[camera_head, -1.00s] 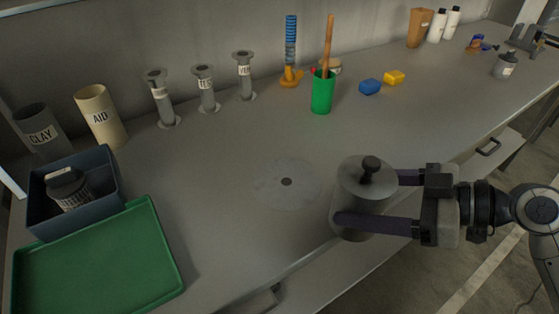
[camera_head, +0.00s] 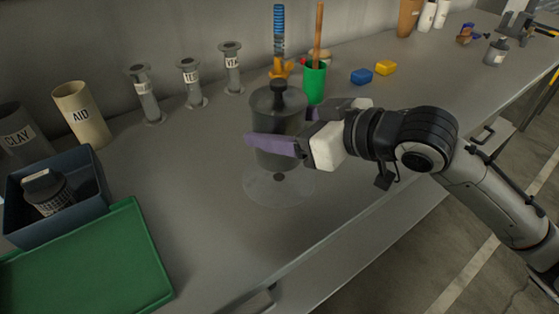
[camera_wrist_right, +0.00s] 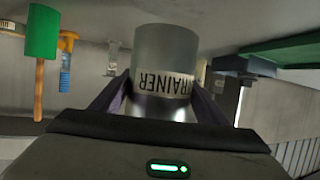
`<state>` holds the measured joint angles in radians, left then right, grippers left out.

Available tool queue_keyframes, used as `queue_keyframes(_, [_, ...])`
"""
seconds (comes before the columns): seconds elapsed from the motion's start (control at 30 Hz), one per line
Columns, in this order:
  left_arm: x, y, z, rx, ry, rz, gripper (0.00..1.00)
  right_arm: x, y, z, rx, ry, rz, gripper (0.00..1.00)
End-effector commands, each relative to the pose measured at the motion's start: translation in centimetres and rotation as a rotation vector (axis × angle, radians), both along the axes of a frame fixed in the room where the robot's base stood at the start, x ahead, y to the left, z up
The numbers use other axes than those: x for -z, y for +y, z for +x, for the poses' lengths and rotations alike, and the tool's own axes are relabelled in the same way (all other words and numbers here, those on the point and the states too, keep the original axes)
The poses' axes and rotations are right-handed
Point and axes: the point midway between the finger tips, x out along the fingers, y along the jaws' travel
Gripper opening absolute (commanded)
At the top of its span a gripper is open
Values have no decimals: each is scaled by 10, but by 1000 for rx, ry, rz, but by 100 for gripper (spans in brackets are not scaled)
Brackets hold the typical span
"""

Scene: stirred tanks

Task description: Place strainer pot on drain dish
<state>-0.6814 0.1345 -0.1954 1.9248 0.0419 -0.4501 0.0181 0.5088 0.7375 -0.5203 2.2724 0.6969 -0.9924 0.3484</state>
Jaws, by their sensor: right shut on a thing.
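The strainer pot (camera_head: 277,108) is a grey cylinder with a dark knobbed lid, upright in my right gripper (camera_head: 283,130). The fingers are shut around its sides. In the right wrist view the pot (camera_wrist_right: 164,60) shows an upside-down label reading "TRAINER". A flat, clear round disc (camera_head: 270,193) with a dark centre, which looks like the drain dish, lies on the bench. The pot's lower end covers the disc's far part in the head view; it seems to hang above it, but I cannot tell the gap. My left gripper is not in view.
A green tray (camera_head: 150,262) and a dark blue bin (camera_head: 85,205) with a dark jar stand at left. Several grey labelled cylinders (camera_head: 190,85) line the wall. A green cup (camera_head: 314,86) stands behind the pot.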

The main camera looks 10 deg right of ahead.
Motion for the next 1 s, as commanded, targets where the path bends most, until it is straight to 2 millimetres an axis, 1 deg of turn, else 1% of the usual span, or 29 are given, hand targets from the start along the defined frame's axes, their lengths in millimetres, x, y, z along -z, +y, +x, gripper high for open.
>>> queue_keyframes(0.03, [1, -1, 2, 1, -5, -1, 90, 11, 0, 0, 1, 2, -1, 42])
queue_keyframes(0.1, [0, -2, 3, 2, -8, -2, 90, 19, 0, 0, 0, -1, 0, 42])
queue_keyframes(0.27, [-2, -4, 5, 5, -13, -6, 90, 29, 0, 0, -1, -4, 0, 42])
queue_keyframes(0.43, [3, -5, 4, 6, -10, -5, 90, 54, -1, 0, 1, 1, -1, 42])
queue_keyframes(0.5, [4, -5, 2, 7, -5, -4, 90, 60, 0, 0, 0, -2, 0, 42])
queue_keyframes(0.73, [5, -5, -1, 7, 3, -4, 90, 60, 0, 0, -1, -5, 0, 42])
queue_keyframes(0.87, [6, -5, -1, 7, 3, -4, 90, 63, 0, 0, -1, -4, 0, 42])
queue_keyframes(0.9, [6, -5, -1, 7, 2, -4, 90, 63, 0, 0, -1, -3, 0, 74])
queue_keyframes(0.97, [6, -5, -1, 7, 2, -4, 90, 63, 0, 0, -1, -3, 0, 85])
queue_keyframes(1.0, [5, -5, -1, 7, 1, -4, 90, 63, 0, 0, -1, -2, -1, 86])
